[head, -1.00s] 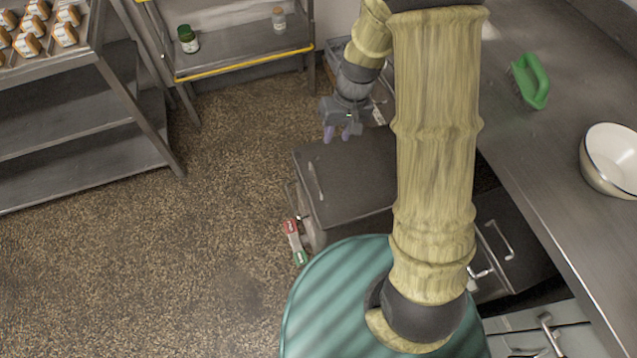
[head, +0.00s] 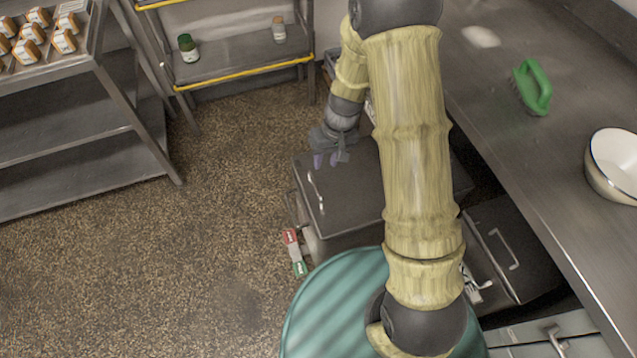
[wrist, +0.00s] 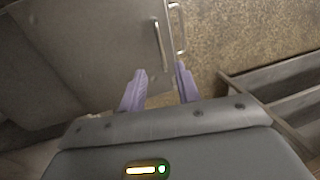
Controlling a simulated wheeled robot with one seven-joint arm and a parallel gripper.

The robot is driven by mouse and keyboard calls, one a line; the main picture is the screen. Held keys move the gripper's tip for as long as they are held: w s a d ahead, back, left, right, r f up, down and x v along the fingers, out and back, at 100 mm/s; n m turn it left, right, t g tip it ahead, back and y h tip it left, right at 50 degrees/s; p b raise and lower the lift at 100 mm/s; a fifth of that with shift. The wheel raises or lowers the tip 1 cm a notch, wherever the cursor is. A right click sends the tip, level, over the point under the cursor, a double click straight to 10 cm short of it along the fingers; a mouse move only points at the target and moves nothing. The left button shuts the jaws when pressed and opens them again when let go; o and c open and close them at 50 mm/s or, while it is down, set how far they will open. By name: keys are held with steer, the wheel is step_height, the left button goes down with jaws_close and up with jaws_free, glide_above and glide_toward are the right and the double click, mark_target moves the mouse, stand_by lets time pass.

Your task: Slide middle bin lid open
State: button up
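A dark grey flat bin lid (head: 362,195) with a thin bar handle (head: 316,190) along its left side lies beneath my arm. My arm hides its right part. My gripper (head: 325,160), with purple fingers, is over the lid's far left corner, near the far end of the handle. In the wrist view, the fingers (wrist: 160,85) are apart with nothing between them. The lid (wrist: 85,50) and its handle (wrist: 158,45) lie beyond the fingertips, with no clear contact. A second bar (wrist: 180,30) shows just past the lid's edge.
Another dark lid (head: 510,250) with a bar handle sits partly under the steel counter (head: 540,170) at right. The counter holds a green brush (head: 533,88) and a white bowl (head: 612,165). A yellow-edged shelf (head: 240,70) stands behind. The floor (head: 200,240) at left is open.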

mark_target(317, 188)
steer(key=f, duration=0.3)
steer(key=a+f, duration=0.1)
steer(key=f, duration=0.3)
steer(key=a+f+b, duration=0.1)
steer(key=f, duration=0.3)
steer(key=shift+s+f, duration=0.1)
steer(key=shift+s, duration=0.2)
jaws_close()
